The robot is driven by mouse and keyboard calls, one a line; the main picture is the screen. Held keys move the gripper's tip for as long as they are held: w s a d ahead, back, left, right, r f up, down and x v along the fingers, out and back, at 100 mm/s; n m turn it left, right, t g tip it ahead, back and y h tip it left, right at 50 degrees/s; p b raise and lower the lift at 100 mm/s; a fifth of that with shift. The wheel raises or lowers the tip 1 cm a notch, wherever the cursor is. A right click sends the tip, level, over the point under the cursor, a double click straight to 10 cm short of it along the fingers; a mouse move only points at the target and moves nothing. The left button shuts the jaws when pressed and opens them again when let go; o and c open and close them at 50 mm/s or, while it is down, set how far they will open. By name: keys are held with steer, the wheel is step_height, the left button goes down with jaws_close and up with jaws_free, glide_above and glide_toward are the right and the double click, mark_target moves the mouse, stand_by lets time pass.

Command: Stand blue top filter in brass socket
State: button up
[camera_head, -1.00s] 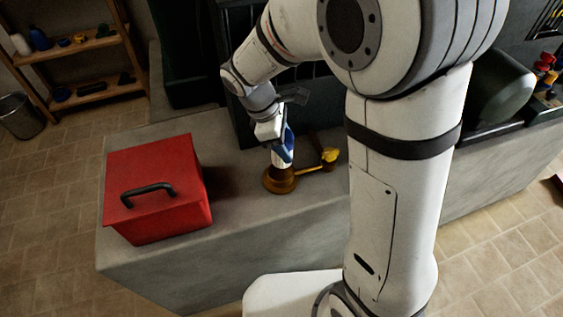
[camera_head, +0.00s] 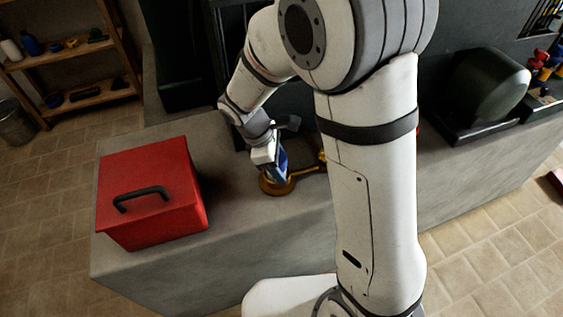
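The brass socket (camera_head: 274,187) is a round brass piece on the grey bench top, right of the red toolbox. A brass arm runs from it to the right and passes behind my arm. My gripper (camera_head: 275,168) is directly above the socket, pointing down. The blue top filter (camera_head: 282,161) shows as a blue and white piece between the gripper's fingers, and its lower end is at the socket. I cannot tell whether it is inside the socket or just above it. The fingers partly hide the filter, and it looks slightly tilted.
A red toolbox (camera_head: 152,196) with a black handle stands at the left on the bench (camera_head: 230,235). A dark machine (camera_head: 487,90) stands at the right. Wooden shelves (camera_head: 80,70) and a bin (camera_head: 15,122) are at the far left. Bare bench top lies in front of the socket.

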steer(key=o, duration=0.3)
steer(key=shift+r, duration=0.1)
steer(key=s+p+v, duration=0.1)
steer(key=p+v, duration=0.1)
steer(key=v, duration=1)
steer(key=s+d+r+m+t+y, duration=0.1)
steer(key=s+d+r+m+y, duration=0.1)
steer(key=s+d+m, duration=0.3)
steer(key=s+d+r+m+t+y, duration=0.1)
steer(key=s+d+m+y, duration=0.1)
steer(key=s+d+m, duration=0.4)
steer(key=d+m, duration=0.5)
steer(key=d, duration=0.1)
steer(key=shift+r+m+t+y, duration=0.3)
steer(key=shift+r+m+t, duration=0.1)
steer(key=shift+s, duration=0.1)
